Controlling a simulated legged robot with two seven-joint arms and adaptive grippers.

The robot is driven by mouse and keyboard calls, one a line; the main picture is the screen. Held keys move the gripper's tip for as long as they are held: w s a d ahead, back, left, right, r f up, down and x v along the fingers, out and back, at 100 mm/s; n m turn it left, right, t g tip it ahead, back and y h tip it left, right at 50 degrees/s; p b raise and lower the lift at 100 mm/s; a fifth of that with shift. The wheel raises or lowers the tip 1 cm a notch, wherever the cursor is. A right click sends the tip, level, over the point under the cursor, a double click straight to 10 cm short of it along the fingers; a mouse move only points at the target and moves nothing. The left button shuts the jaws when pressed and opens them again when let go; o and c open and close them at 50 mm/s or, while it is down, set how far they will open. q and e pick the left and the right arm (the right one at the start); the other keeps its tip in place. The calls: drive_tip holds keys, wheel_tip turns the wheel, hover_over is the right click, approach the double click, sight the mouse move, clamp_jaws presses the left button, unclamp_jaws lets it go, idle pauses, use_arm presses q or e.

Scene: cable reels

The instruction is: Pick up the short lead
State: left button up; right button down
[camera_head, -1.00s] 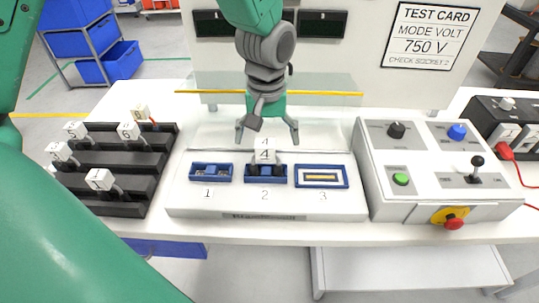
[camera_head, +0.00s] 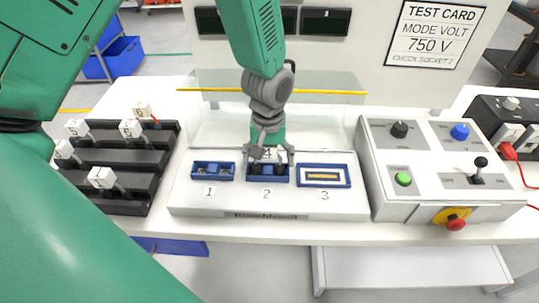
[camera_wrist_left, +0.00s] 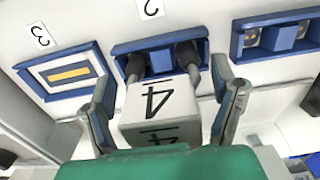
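A white block lead marked 4 (camera_head: 268,155) stands in the blue socket 2 (camera_head: 283,174) of the white test panel. In the left wrist view the lead (camera_wrist_left: 158,105) shows its two dark legs going into the socket. My left gripper (camera_head: 270,154) is lowered over it, one finger on each side. The left wrist view shows a narrow gap between each finger and the block, so the gripper (camera_wrist_left: 164,92) looks open around it. Which lead is the short one is not marked. My right gripper is not in view.
A black rack (camera_head: 118,193) at left holds several white-tagged leads. Socket 1 (camera_head: 213,164) is empty, and socket 3 (camera_head: 346,170) has a yellow strip. A control box (camera_head: 404,195) stands at right. A clear shield with a yellow edge (camera_head: 325,93) stands behind.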

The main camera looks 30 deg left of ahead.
use_arm(q)
drive_tip(key=shift+a, duration=0.2)
drive_tip(key=c, duration=0.8)
drive_tip(key=shift+d+r, duration=0.1)
drive_tip(key=shift+r, duration=0.25)
wheel_tip(320, 180, up, 10)
drive_tip(key=shift+f, duration=0.15)
wheel_tip(320, 180, up, 2)
drive_tip(key=shift+r+p, duration=0.1)
drive_tip(key=shift+p, duration=1.15)
